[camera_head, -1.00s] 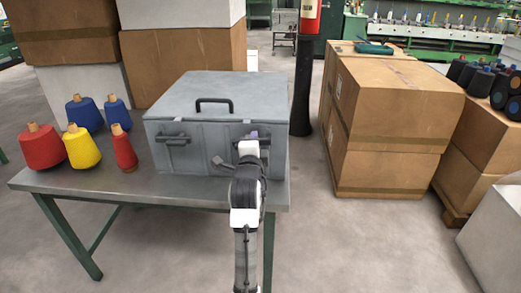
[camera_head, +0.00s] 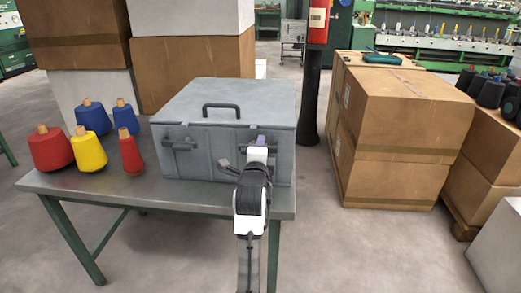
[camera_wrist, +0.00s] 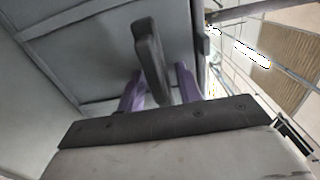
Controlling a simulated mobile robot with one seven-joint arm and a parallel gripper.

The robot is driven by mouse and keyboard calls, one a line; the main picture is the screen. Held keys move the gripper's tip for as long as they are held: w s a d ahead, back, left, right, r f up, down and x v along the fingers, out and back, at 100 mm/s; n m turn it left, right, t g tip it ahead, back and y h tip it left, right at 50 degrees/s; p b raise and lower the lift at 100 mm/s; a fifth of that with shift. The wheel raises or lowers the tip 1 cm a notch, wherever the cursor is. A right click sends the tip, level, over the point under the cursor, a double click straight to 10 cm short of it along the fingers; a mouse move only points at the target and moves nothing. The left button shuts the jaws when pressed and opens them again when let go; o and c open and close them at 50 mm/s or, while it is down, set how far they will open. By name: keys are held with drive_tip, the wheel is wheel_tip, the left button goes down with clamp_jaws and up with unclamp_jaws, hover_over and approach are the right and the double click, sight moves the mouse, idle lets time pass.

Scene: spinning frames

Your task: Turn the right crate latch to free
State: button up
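The grey crate (camera_head: 200,160) stands on the metal table with its lid (camera_head: 235,98) closed. The left latch (camera_head: 180,143) lies level on its front. The right latch is mostly hidden behind my gripper (camera_head: 260,142) in the head view. In the wrist view its dark handle (camera_wrist: 151,62) stands close to upright in the picture, between the two purple fingers of my gripper (camera_wrist: 160,86). The fingers are apart, one on each side of the handle. I cannot tell whether they touch it.
Red, yellow and blue thread cones (camera_head: 90,148) stand on the table (camera_head: 120,197) left of the crate. Stacked cardboard boxes (camera_head: 400,115) stand on the floor to the right. A dark post (camera_head: 309,100) rises behind the crate's right side. Floor between table and boxes is clear.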

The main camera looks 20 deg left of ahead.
drive_tip(key=b+v, duration=0.1)
drive_tip(key=v, duration=1.2)
drive_tip(key=shift+s+b, duration=0.3)
drive_tip(key=shift+s, duration=0.1)
drive_tip(key=shift+d, duration=0.1)
